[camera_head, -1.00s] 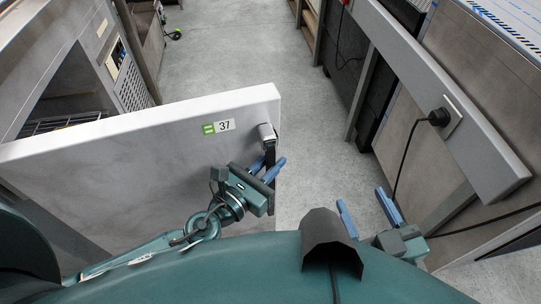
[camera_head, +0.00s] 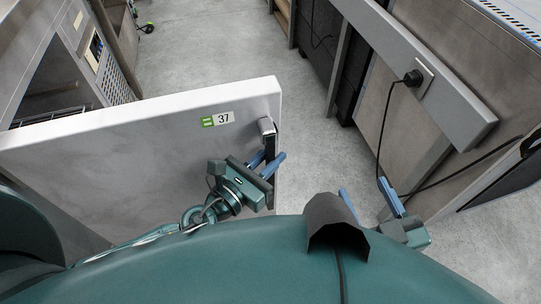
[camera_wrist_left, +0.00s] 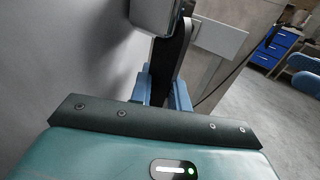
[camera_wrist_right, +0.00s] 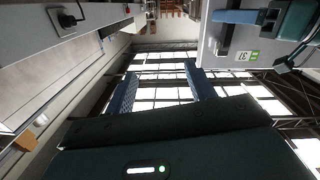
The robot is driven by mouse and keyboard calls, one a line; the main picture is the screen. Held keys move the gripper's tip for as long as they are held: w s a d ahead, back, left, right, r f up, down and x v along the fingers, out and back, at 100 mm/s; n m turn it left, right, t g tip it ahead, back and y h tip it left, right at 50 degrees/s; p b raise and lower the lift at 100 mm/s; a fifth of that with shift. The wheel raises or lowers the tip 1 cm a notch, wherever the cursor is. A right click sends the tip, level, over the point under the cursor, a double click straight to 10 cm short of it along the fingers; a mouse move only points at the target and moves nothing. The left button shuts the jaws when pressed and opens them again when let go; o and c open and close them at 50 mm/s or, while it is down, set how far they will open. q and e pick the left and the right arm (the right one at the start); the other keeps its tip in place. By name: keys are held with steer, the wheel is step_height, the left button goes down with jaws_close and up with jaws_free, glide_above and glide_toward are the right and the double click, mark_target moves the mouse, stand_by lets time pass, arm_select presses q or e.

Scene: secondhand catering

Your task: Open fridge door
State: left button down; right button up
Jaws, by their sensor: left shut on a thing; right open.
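The fridge door (camera_head: 120,148), a grey panel with a green and white "37" label, stands swung wide open, with the fridge's dark interior (camera_head: 62,88) and a wire shelf behind it. Its black handle (camera_head: 270,145) with a grey end mount is near the door's free edge. My left gripper (camera_head: 268,166) is shut on the handle; the left wrist view shows the handle (camera_wrist_left: 171,50) between its blue fingers. My right gripper (camera_head: 367,198) is open and empty, to the right of the door. In the right wrist view its fingers (camera_wrist_right: 160,92) are apart with nothing between them.
A counter with a grey rail (camera_head: 440,90) and a plugged-in black cable (camera_head: 382,130) stands on the right. The concrete floor (camera_head: 215,50) between the fridge and counter is clear. Blue drawers (camera_wrist_left: 275,48) show in the left wrist view.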

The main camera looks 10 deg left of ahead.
arm_select(q)
steer(key=shift+f, duration=0.1)
steer(key=c, duration=1.7)
jaws_free()
steer(key=shift+s+a, duration=0.15)
steer(key=shift+s, duration=0.1)
steer(key=shift+b+v, duration=3.25)
steer(key=shift+v, duration=3.05)
arm_select(e)
steer(key=shift+a+r+t+y, duration=0.1)
steer(key=shift+a+t+y, duration=0.75)
steer(key=shift+y, duration=0.45)
